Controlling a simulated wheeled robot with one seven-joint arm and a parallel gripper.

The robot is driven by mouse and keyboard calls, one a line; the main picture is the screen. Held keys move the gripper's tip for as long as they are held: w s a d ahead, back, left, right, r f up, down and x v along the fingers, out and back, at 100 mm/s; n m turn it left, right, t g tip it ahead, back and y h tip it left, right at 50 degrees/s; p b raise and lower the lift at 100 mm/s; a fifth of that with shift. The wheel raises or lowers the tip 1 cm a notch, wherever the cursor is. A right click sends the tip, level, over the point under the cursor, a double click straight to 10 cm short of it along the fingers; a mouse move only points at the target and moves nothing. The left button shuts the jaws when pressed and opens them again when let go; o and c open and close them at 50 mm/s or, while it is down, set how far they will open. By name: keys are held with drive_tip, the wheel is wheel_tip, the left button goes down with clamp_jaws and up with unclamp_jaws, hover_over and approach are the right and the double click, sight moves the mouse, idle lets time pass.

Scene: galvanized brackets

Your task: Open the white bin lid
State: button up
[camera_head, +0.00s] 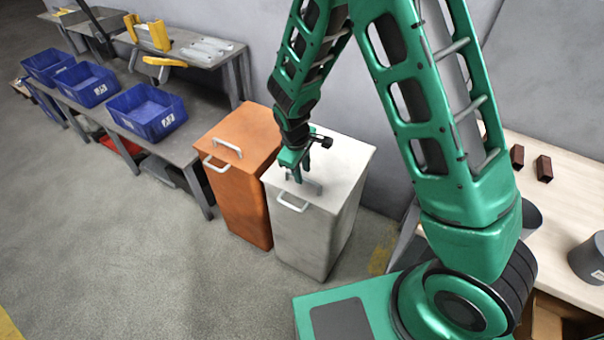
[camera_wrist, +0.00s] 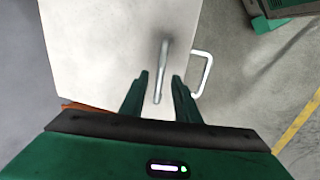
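The white bin (camera_head: 312,233) stands upright on the floor next to the orange bin. Its lid (camera_head: 345,160) lies flat and closed on top. The lid handle (camera_head: 308,184) is a grey bar, partly hidden by my gripper in the head view. In the wrist view the lid handle (camera_wrist: 161,70) runs between the two fingers. A second white handle (camera_head: 292,203) is on the bin's front and also shows in the wrist view (camera_wrist: 203,72). My gripper (camera_head: 302,172) is over the lid, fingers apart on either side of the handle, with gaps visible in the wrist view (camera_wrist: 160,82).
An orange bin (camera_head: 236,180) with its own handles stands close on the left. A grey bench with blue crates (camera_head: 147,110) is further left. A wooden table (camera_head: 560,195) is at the right. The floor in front (camera_head: 150,260) is clear; a wall is behind.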

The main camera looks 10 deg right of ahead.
drive_tip(key=shift+w+d+f, duration=0.1)
drive_tip(key=shift+d+f, duration=0.05)
drive_tip(key=shift+f, duration=0.75)
clamp_jaws()
